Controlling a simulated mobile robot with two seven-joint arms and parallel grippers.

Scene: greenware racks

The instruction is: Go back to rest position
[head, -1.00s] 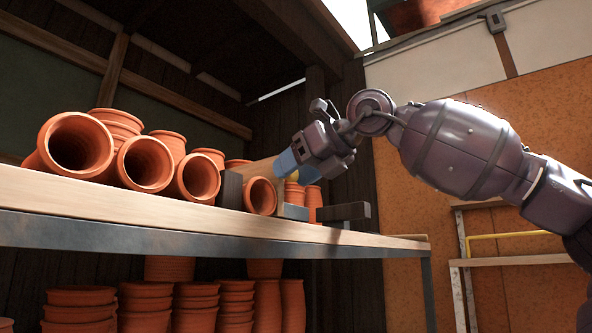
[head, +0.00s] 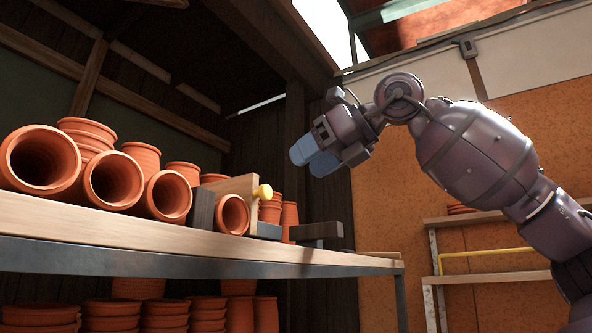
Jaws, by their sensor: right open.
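My right gripper (head: 314,158) shows blue fingertips, open and empty. It is in the air above the right end of the upper shelf (head: 180,238), apart from the pots and the shelf. My right arm comes in from the right edge. My left gripper is not in the head view.
Several terracotta pots (head: 113,181) lie and stand on the upper shelf. A wooden block with a yellow knob (head: 263,192) and dark blocks (head: 317,231) stand near its right end. More pots (head: 208,312) are stacked below. A lighter rack (head: 500,262) stands at the right.

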